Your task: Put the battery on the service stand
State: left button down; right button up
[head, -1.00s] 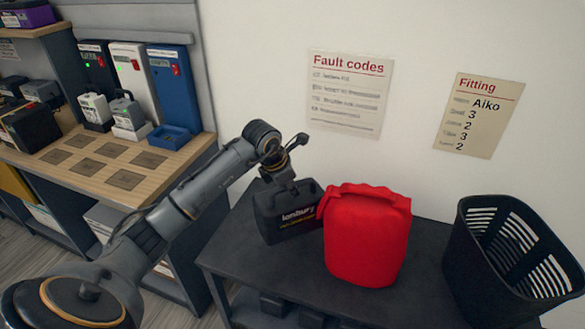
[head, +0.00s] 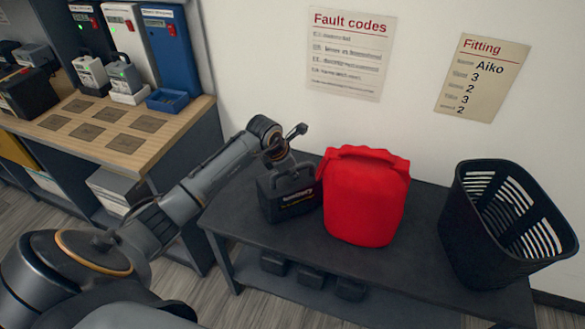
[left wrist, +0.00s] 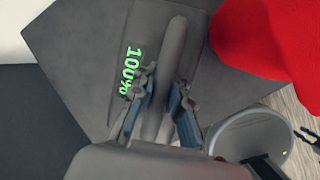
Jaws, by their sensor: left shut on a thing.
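The battery (head: 288,196) is a black case with a top handle and pale lettering on its front. It is upright at the left part of a dark table (head: 412,262), just left of a red canister. I cannot tell whether its base touches the top. My left gripper (head: 284,171) is shut on its handle from above. In the left wrist view, the gripper (left wrist: 160,105) closes around the grey handle (left wrist: 171,55), and the battery's top shows a green "100%" (left wrist: 132,72). Dark prongs at that view's right edge may be my right gripper (left wrist: 309,138); their state is unclear.
The red canister (head: 365,200) stands close to the battery's right side. A black basket (head: 470,235) is at the table's right end. A wooden bench (head: 165,132) with batteries, chargers and empty dark pads is at the left. Several black blocks (head: 311,278) lie on the lower shelf.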

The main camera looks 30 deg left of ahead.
pick_arm(q)
jog(key=c, duration=1.6)
grip_release()
jog(key=shift+f, duration=0.15)
jog(key=o, duration=0.3)
jog(key=shift+s, duration=0.1)
jog(key=shift+r, duration=0.2)
jog(key=shift+s+a+r, duration=0.1)
jog(key=shift+r, duration=0.25)
jog(key=v, duration=1.1)
